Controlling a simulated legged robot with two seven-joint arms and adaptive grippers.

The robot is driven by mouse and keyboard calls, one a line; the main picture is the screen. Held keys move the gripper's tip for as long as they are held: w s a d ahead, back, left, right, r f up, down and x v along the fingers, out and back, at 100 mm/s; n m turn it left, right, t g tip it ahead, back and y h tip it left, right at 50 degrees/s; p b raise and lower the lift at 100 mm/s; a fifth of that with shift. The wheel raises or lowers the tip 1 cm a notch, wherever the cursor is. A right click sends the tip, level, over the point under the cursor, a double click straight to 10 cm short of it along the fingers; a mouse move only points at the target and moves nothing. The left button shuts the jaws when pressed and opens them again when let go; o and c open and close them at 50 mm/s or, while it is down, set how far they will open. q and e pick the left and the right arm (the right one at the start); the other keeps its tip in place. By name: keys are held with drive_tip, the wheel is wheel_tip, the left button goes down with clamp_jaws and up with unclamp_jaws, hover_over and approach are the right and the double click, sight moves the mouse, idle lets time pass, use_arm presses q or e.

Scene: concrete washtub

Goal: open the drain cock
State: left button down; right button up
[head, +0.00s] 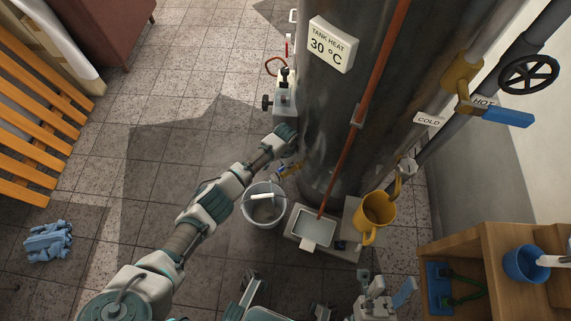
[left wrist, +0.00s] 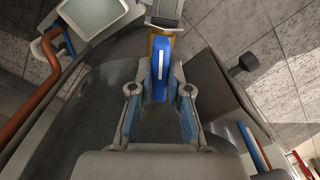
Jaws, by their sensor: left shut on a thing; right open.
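The drain cock (head: 290,170) is a small brass-yellow fitting low on the tank's side, above a grey bucket (head: 252,216). In the left wrist view its brass body (left wrist: 164,35) shows beyond my fingers, with its blue lever (left wrist: 160,82) between them. My left gripper (left wrist: 159,68) is shut on this lever near the fingertips. In the head view my left wrist hides most of that hand. My right gripper (head: 385,290) is open and empty at the bottom, away from the cock.
The tank (head: 335,115) stands close behind the cock. A white box with a black knob (head: 267,103) sits beside my left wrist. Floor on the left is mostly clear.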

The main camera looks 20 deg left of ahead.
idle(0.4)
use_arm(q)
drive_tip(key=c, duration=1.1)
unclamp_jaws()
drive_tip(key=shift+f, duration=0.1)
drive_tip(key=shift+r, duration=0.25)
wheel_tip(320, 180, up, 11)
drive_tip(key=shift+r, duration=0.2)
